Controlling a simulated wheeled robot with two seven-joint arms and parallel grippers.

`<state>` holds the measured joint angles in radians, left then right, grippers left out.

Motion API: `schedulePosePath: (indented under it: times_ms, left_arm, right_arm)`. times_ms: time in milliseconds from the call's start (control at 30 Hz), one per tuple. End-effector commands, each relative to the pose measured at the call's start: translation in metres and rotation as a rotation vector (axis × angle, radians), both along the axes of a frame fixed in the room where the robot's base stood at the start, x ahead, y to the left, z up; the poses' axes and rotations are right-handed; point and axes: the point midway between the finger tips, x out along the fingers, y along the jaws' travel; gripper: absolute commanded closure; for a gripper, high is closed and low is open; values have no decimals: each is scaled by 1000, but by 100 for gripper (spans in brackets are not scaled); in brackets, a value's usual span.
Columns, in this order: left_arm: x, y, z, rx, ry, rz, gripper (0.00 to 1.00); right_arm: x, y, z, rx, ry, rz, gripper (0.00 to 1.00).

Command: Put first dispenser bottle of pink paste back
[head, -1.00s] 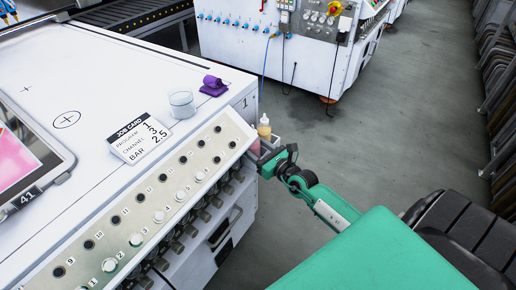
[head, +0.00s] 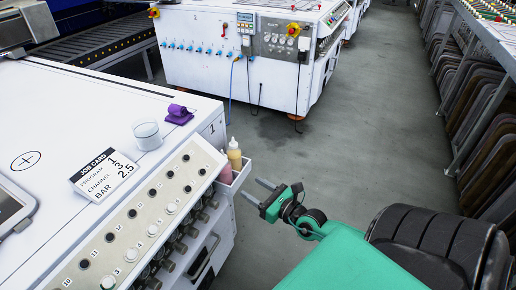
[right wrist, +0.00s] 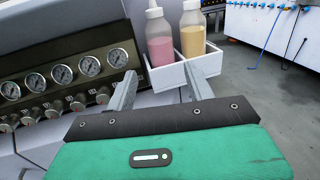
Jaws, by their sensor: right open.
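The bottle of pink paste (right wrist: 160,42) has a white cap and stands upright in the left compartment of a white holder (right wrist: 207,66) on the machine's side. In the head view the pink bottle (head: 225,174) is partly hidden by the machine's corner. A bottle of yellow paste (right wrist: 193,32) stands in the right compartment, and it also shows in the head view (head: 234,155). My right gripper (head: 264,190) is open and empty, just right of the holder and apart from it. In the right wrist view its fingers (right wrist: 157,90) point toward the holder. My left gripper is not in view.
The white machine (head: 90,110) carries a job card (head: 104,174), a clear cup (head: 147,135) and a purple cloth (head: 179,114). Gauges (right wrist: 62,74) and knobs line its side. Another white machine (head: 215,70) stands behind. The grey floor (head: 350,140) to the right is clear.

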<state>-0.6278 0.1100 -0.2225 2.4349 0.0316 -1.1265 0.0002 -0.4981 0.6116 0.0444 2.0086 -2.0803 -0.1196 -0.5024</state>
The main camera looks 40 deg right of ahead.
Motion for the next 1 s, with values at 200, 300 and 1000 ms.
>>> schedulePosePath:
  times_ms: [200,300,1000]
  left_arm:
    - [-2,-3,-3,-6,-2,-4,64]
    - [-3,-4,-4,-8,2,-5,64]
    - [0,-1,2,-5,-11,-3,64]
  right_arm:
    - [-9,2,3,63,-7,-10,46]
    - [-13,9,9,224,-24,-42,46]
    - [-90,74,-42,2080,102,-742,46]
